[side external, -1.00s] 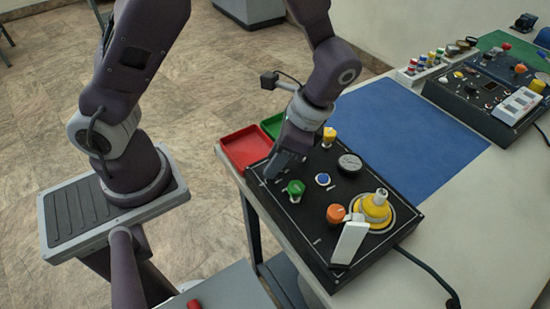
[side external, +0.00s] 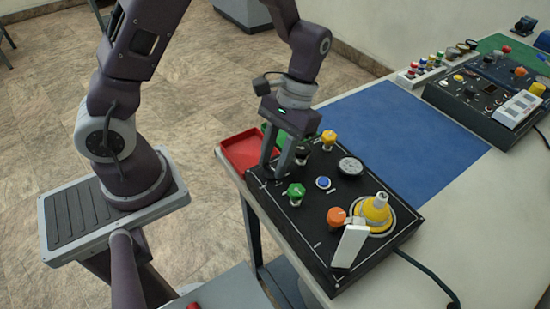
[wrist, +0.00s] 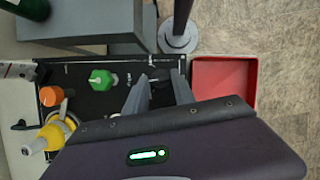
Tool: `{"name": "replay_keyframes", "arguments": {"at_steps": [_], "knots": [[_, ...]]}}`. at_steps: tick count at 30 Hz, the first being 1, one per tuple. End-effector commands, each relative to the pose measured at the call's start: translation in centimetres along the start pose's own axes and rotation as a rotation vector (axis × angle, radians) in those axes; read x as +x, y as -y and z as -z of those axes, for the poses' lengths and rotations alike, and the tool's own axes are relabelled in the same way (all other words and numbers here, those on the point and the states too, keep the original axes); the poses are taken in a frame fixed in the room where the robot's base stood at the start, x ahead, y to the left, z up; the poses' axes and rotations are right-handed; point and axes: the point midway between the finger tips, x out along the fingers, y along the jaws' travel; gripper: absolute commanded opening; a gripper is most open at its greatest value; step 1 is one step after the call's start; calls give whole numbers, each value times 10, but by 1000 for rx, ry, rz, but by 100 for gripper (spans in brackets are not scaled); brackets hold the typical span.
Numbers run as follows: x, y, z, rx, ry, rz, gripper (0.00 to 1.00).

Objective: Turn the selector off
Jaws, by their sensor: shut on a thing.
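The black control panel (side external: 310,221) lies at the near edge of the table. My gripper (side external: 274,174) points down at its left end, its two fingers a little apart and closed on a small dark knob, seemingly the selector. In the wrist view the fingertips (wrist: 161,75) flank this dark knob (wrist: 158,73), which is mostly hidden. Its pointer position cannot be told. A green knob (side external: 295,193) stands right beside the fingers.
The panel also has a blue button (side external: 323,183), an orange knob (side external: 336,215), a yellow knob (side external: 329,138), a gauge (side external: 350,166) and a yellow fitting (side external: 376,208). A red tray (side external: 240,151) sits left. The blue mat (side external: 405,130) is clear.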

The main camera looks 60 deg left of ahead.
Motion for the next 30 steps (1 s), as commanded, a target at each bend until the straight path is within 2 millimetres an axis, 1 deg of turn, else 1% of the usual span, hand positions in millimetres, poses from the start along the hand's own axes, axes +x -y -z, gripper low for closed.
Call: {"name": "replay_keyframes", "arguments": {"at_steps": [9, 18, 24, 30], "knots": [[0, 4, 0, -280, -2, -117, 0], [0, 6, -1, -522, -1, -217, 0], [1, 7, -2, -647, -1, -268, 0], [1, 7, -2, -728, -2, -302, 0]]}}
